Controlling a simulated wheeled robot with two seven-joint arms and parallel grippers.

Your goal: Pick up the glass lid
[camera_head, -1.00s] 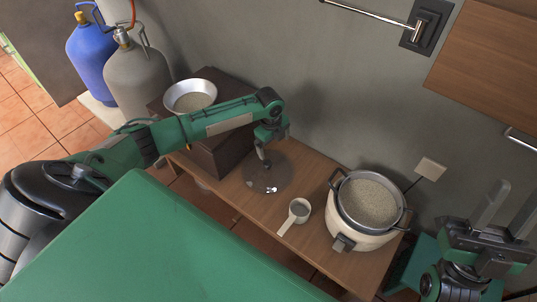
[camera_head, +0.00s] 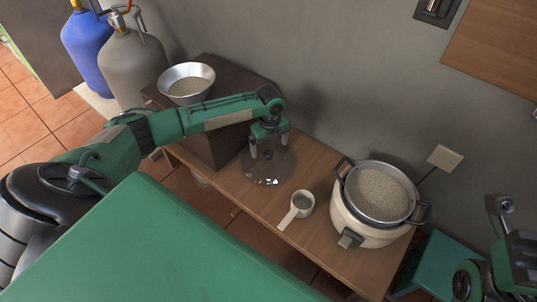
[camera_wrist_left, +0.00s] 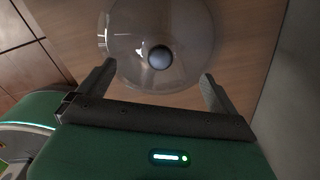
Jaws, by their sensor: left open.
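The clear glass lid (camera_head: 272,176) lies on the wooden bench between the dark box and the rice cooker. Its round dark knob (camera_wrist_left: 159,57) points up at the left wrist camera. My left gripper (camera_head: 268,153) is open above the lid. In the left wrist view its two fingers (camera_wrist_left: 158,72) stand apart on either side of the knob, and nothing is held. In the head view the gripper hides part of the lid. My right gripper (camera_head: 508,225) is cut by the right edge, and its jaw state does not show.
A white measuring cup (camera_head: 302,203) lies right of the lid. A rice cooker (camera_head: 365,226) with a pot of rice (camera_head: 381,193) stands farther right. A metal bowl (camera_head: 187,84) sits on a dark box (camera_head: 222,141) to the left. The wall runs behind.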

